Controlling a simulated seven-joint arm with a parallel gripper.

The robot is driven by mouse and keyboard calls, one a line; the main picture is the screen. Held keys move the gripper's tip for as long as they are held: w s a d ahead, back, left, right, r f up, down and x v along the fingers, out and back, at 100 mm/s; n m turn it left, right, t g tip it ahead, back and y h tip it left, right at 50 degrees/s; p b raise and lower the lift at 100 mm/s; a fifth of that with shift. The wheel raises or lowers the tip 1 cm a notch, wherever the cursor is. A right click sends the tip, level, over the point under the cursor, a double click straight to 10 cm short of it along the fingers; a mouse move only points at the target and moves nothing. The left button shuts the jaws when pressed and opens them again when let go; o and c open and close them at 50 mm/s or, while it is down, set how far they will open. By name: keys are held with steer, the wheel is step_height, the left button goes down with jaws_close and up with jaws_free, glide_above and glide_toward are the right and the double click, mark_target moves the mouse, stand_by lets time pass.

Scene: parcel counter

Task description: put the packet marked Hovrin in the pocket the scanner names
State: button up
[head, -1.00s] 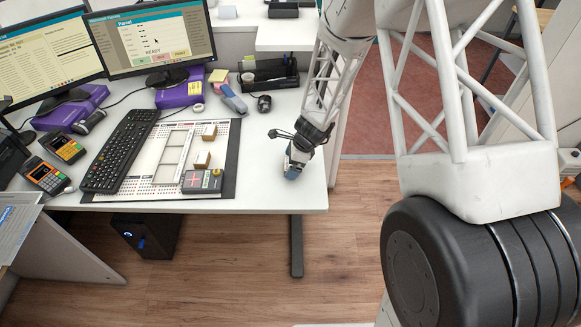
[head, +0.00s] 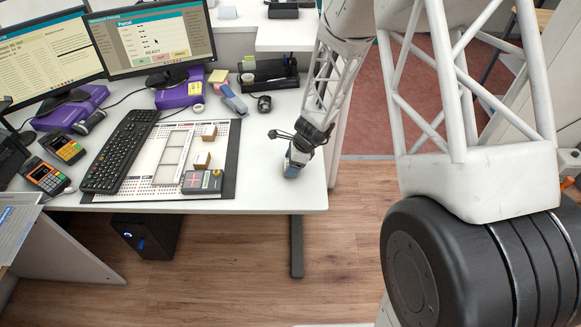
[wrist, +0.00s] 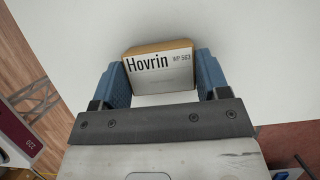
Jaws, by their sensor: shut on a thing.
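The packet marked Hovrin (wrist: 160,68) is a small brown box with a white label reading "Hovrin WP 563" in the wrist view. My gripper (wrist: 162,76) is shut on it, with a blue finger on each side. In the head view my gripper (head: 293,167) is low over the right front of the white desk; the packet is hard to make out there. I cannot tell whether it touches the desk. A white frame with pockets (head: 187,155) lies on the mat to the left.
A keyboard (head: 120,150), card terminals (head: 45,176) and a monitor (head: 150,40) reading READY are further left. Desk between mat and gripper is clear.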

mark_target(286, 164)
steer(key=shift+r, duration=0.15)
steer(key=shift+r, duration=0.4)
step_height(286, 164, up, 3)
steer(key=shift+f, duration=0.1)
steer(key=s+d, duration=0.1)
steer(key=s, duration=0.4)
steer(key=s+d, duration=0.1)
steer(key=s, duration=0.4)
steer(key=s+d+r, duration=0.1)
steer(key=s+d, duration=0.1)
steer(key=s, duration=0.3)
steer(key=shift+s+d+r, duration=0.1)
steer(key=shift+s, duration=0.1)
stand_by(0.3)
